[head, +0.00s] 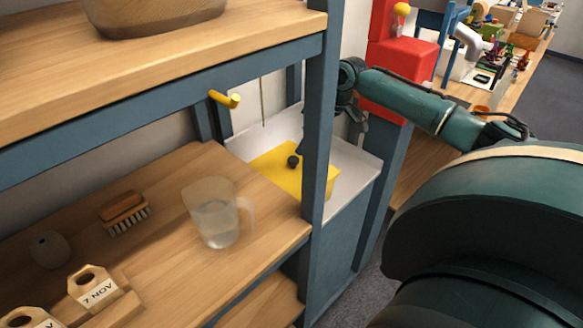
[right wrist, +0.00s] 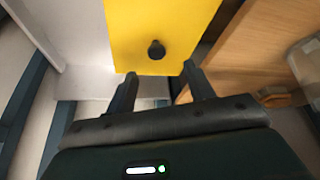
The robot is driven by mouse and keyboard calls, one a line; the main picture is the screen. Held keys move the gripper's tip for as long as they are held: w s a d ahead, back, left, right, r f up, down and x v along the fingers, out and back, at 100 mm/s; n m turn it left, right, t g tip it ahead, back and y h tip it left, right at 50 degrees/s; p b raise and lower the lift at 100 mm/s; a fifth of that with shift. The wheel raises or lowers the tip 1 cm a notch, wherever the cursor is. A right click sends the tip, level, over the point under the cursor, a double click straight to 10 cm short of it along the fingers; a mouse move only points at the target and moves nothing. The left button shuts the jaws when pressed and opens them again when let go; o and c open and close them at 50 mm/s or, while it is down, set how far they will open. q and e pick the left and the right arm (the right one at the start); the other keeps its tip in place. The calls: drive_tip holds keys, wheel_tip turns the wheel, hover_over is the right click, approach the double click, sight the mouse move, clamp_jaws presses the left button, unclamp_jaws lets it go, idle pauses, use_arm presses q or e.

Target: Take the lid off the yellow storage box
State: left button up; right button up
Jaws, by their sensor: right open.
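The yellow storage box (head: 316,185) stands on a white surface behind the blue shelf post, which hides part of it. Its yellow lid (head: 278,165) is on, with a dark round knob (head: 293,161) on top. In the right wrist view the lid (right wrist: 185,22) fills the upper middle and its knob (right wrist: 156,50) lies beyond and between my fingertips. My right gripper (right wrist: 158,78) is open and empty, apart from the knob. In the head view my right arm reaches in from the right and the post partly hides its gripper. My left gripper is not in view.
The blue post (head: 318,120) stands close beside the box and my right gripper. A wooden shelf (head: 170,250) holds a clear jug (head: 213,215), a brush (head: 124,210) and small wooden blocks. A yellow peg (head: 226,99) sticks out from the shelf frame. A red object (head: 400,60) stands behind my arm.

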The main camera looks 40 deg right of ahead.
sight(294, 158)
drive_tip(key=x, duration=0.5)
drive_tip(key=p+x, duration=0.1)
drive_tip(key=x, duration=0.1)
drive_tip(key=shift+w+d+f, duration=0.1)
drive_tip(key=shift+w+f, duration=0.2)
drive_tip(key=shift+w, duration=0.1)
clamp_jaws()
